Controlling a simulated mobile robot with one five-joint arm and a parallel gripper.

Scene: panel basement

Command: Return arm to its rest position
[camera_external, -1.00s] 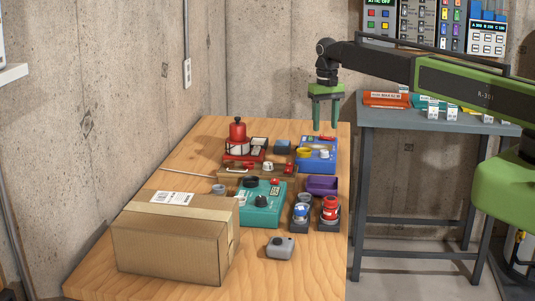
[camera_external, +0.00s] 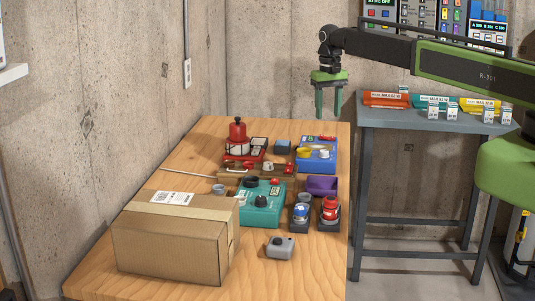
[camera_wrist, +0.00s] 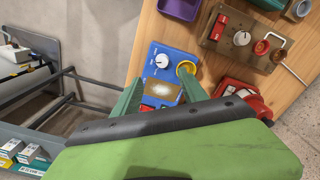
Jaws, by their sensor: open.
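My gripper (camera_external: 328,103) hangs fingers-down in the external view, above the far right corner of the wooden table (camera_external: 280,278). Its two green fingers are apart with nothing between them. My arm reaches in from the right, above the grey side table. In the wrist view my gripper (camera_wrist: 165,88) is open over a blue box (camera_wrist: 172,72) with a white dial and a yellow ring. The same blue box (camera_external: 318,163) sits on the wooden table below the fingers, clear of them.
A cardboard box (camera_external: 170,250) stands at the table's front left. The grey side table (camera_external: 430,122) holds orange, teal and yellow packages.

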